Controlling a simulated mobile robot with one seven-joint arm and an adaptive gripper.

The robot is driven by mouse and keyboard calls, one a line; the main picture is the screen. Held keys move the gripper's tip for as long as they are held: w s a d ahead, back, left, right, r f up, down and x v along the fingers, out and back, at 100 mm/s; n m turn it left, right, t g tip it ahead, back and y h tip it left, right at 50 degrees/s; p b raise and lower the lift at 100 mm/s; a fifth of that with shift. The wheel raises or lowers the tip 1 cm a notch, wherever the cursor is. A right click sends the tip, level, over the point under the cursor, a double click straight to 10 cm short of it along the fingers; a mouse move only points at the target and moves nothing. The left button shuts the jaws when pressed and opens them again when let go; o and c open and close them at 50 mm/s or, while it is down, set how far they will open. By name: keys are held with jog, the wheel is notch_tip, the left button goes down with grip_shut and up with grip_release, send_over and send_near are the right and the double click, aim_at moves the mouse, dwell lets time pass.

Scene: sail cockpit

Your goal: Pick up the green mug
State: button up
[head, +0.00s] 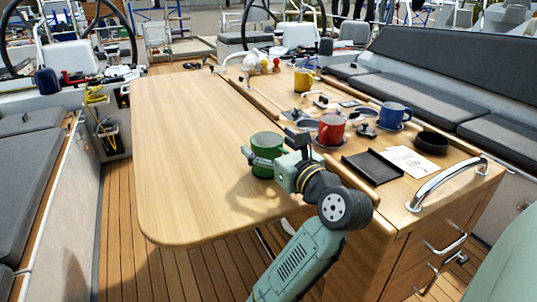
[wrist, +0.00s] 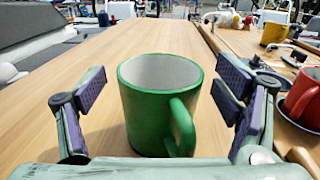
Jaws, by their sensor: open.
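The green mug (head: 263,160) stands upright on the wooden cockpit table, partly hidden by my arm in the head view. In the wrist view the green mug (wrist: 150,115) sits between my open fingers, with its pale inside showing and its handle turned to the lower right. My gripper (wrist: 160,100) is open and low around the mug, with a gap to the left finger pads and a smaller gap to the right ones. My gripper also shows in the head view (head: 265,157).
A red mug (head: 331,129) and a blue mug (head: 395,114) stand on saucers to the right. A yellow mug (head: 303,80), a black tray (head: 372,167), a dark bowl (head: 431,142) and a paper sheet (head: 409,161) are nearby. The table's left leaf (head: 185,130) is clear.

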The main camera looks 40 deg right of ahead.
jog(key=shift+w, duration=0.35)
jog(key=shift+c, duration=0.3)
jog(key=c, duration=1.2)
jog(key=shift+r, duration=0.1)
jog(key=shift+c, duration=0.2)
